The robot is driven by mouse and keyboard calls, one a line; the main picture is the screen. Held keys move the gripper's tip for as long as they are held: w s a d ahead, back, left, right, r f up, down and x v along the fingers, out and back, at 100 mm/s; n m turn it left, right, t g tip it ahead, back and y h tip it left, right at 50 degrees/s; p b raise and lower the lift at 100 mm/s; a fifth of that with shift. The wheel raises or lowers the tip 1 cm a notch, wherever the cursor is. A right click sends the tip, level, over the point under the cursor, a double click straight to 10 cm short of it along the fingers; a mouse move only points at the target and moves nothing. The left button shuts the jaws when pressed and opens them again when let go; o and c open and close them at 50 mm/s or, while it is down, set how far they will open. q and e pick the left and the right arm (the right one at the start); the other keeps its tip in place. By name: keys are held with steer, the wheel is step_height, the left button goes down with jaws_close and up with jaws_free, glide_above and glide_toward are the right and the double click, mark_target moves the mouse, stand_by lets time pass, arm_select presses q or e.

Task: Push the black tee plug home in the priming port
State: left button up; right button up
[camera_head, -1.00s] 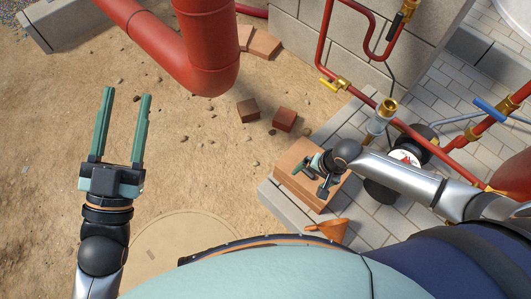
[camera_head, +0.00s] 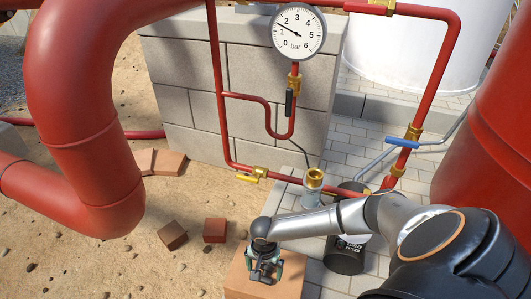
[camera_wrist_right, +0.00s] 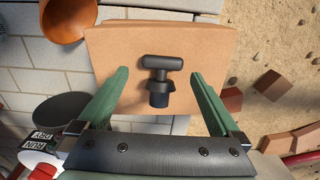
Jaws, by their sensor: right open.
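The black tee plug (camera_wrist_right: 160,70) stands on a terracotta block (camera_wrist_right: 112,48), with its crossbar up. My right gripper (camera_wrist_right: 160,77) is open, one green finger on each side of the plug, with a gap to both. In the head view my right gripper (camera_head: 265,268) is over the same block (camera_head: 288,284), and I cannot make out the plug there. A brass fitting with an open top (camera_head: 314,178), which looks like the priming port, stands on a clear cylinder at the red pipework, beyond the gripper. My left gripper is out of view.
A black pump body (camera_head: 345,258) stands beside my right arm. Red pipes (camera_head: 222,120) with a yellow-handled valve (camera_head: 249,178) run behind the fitting, below a gauge (camera_head: 298,32). An orange funnel (camera_wrist_right: 68,18) is near the block.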

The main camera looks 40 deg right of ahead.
mark_target(262, 279)
steer(key=f+b, duration=0.2)
steer(key=f, duration=0.1)
steer(key=f+b, duration=0.1)
steer(key=f, duration=0.1)
steer(key=shift+a, duration=0.3)
steer(key=shift+r, duration=0.1)
steer(key=shift+c, duration=0.2)
steer(key=c, duration=1.2)
steer(key=shift+o, duration=0.2)
